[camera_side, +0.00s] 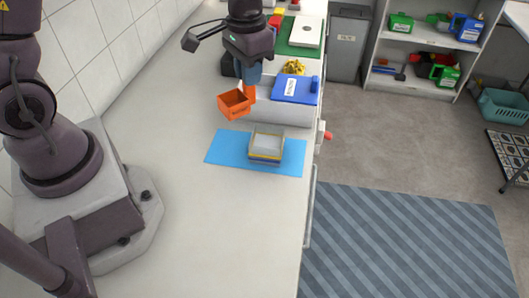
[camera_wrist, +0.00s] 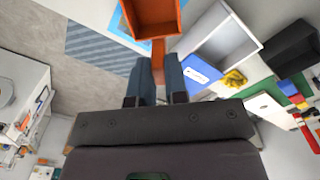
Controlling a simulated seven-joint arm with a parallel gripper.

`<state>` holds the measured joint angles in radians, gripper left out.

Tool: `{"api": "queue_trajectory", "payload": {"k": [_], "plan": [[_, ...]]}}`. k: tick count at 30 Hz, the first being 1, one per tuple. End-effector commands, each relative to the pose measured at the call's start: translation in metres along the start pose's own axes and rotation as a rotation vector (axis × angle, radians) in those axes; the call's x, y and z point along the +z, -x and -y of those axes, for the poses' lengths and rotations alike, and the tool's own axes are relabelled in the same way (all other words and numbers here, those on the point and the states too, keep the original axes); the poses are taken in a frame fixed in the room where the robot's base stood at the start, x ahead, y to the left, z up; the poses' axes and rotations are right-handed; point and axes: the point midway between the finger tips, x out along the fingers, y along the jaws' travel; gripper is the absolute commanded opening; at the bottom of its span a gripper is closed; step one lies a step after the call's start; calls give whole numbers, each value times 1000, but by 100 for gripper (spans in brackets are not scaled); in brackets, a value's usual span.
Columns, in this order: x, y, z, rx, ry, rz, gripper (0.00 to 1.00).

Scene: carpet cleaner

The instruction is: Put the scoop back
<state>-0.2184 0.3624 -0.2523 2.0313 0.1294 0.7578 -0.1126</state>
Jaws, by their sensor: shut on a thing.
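The orange scoop (camera_side: 234,105) hangs in the air left of the white open box (camera_side: 257,112), apart from the counter. My gripper (camera_side: 249,82) is shut on its upright handle, with the scoop's square bowl toward the left. In the wrist view the scoop (camera_wrist: 150,14) extends from between the two blue-grey fingers of my gripper (camera_wrist: 158,72). The white box (camera_wrist: 228,38) shows beside it with an empty-looking interior. The box's inside is mostly hidden in the side view.
A blue mat (camera_side: 225,148) bears a small yellow-edged container (camera_side: 266,146) in front. A blue labelled object (camera_side: 295,89) and a yellow crumpled thing (camera_side: 293,67) are beside the white box. A black container (camera_wrist: 292,48) stands nearby. The counter's left part is clear.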

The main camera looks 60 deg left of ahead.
Motion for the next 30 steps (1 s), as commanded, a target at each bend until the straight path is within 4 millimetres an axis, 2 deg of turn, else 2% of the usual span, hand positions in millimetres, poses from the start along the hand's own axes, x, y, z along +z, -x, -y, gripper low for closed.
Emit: {"api": "queue_trajectory", "payload": {"k": [4,7,11,15,19,21,24,30], "plan": [[0,0,-3,0,-10,0,0],[0,2,-21,1,-58,-4,0],[10,4,-65,4,-200,-7,0],[31,6,-114,5,-426,-8,0],[50,6,-144,5,-615,-5,0],[58,5,-152,4,-700,-3,0],[61,4,-152,4,-758,1,0],[60,4,-151,4,-782,0,0]]}}
